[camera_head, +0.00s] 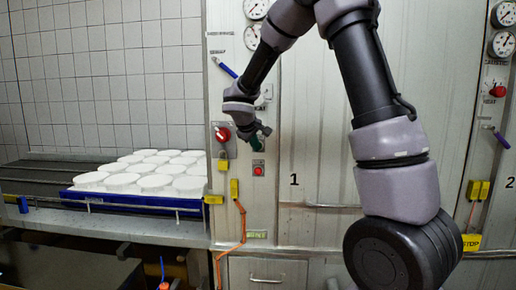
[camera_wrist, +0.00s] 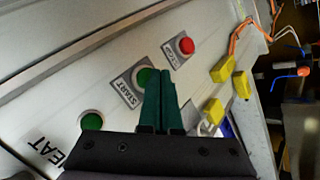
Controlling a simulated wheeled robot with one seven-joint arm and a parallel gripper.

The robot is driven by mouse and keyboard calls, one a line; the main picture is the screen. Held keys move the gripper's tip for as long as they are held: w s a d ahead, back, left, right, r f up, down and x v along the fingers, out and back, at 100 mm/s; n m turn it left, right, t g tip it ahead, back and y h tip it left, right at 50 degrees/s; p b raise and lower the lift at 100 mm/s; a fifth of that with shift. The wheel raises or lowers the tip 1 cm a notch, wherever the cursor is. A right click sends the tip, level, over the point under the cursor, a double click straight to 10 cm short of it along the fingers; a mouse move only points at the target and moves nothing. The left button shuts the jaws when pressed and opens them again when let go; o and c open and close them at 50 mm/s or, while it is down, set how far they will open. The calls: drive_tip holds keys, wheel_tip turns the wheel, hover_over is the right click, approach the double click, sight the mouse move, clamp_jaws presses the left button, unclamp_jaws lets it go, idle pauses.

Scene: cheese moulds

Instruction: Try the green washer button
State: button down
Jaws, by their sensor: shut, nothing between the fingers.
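In the wrist view a green round button (camera_wrist: 145,76) sits on a grey plate marked START. A red button (camera_wrist: 185,45) on a STOP plate is beside it; it also shows in the head view (camera_head: 259,170). Another green button (camera_wrist: 91,121) sits near lettering that reads "EAT", partly cut off. My gripper (camera_wrist: 163,74) has dark green fingers, shut together and empty. Their tips lie over the right edge of the START button in the wrist view; I cannot tell whether they touch it. In the head view my gripper (camera_head: 258,147) is at the panel, just above the red button, and the green buttons are hidden.
A red knob (camera_head: 223,134) is left of my gripper. Yellow connectors (camera_head: 234,188) and an orange cable (camera_head: 242,225) are below it. A blue tray (camera_head: 72,198) with several white moulds (camera_head: 150,182) stands at the left. Gauges (camera_head: 252,37) are above on the metal cabinet.

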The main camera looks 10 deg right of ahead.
drive_tip(key=shift+w+d, duration=0.15)
drive_tip(key=shift+w, duration=0.35)
idle(0.3)
drive_tip(key=shift+s, duration=0.1)
drive_tip(key=shift+s+a, duration=0.3)
drive_tip(key=shift+s, duration=0.5)
drive_tip(key=shift+s+a, duration=0.25)
drive_tip(key=shift+s, duration=0.55)
drive_tip(key=shift+s+a, duration=0.25)
drive_tip(key=shift+s, duration=0.55)
drive_tip(key=shift+s+a, duration=0.25)
drive_tip(key=shift+s, duration=0.55)
drive_tip(key=s+d+r+m+g+y, duration=0.1)
drive_tip(key=s+d+r+m, duration=0.35)
drive_tip(key=s, duration=0.45)
drive_tip(key=s+d+r+m+g+y, duration=0.1)
drive_tip(key=s+d+r+m+y, duration=0.25)
drive_tip(key=s, duration=0.65)
drive_tip(key=s+a+r+m+t+y, duration=0.1)
drive_tip(key=s+r+m+y, duration=0.1)
drive_tip(key=s, duration=0.7)
drive_tip(key=shift+r+m, duration=0.3)
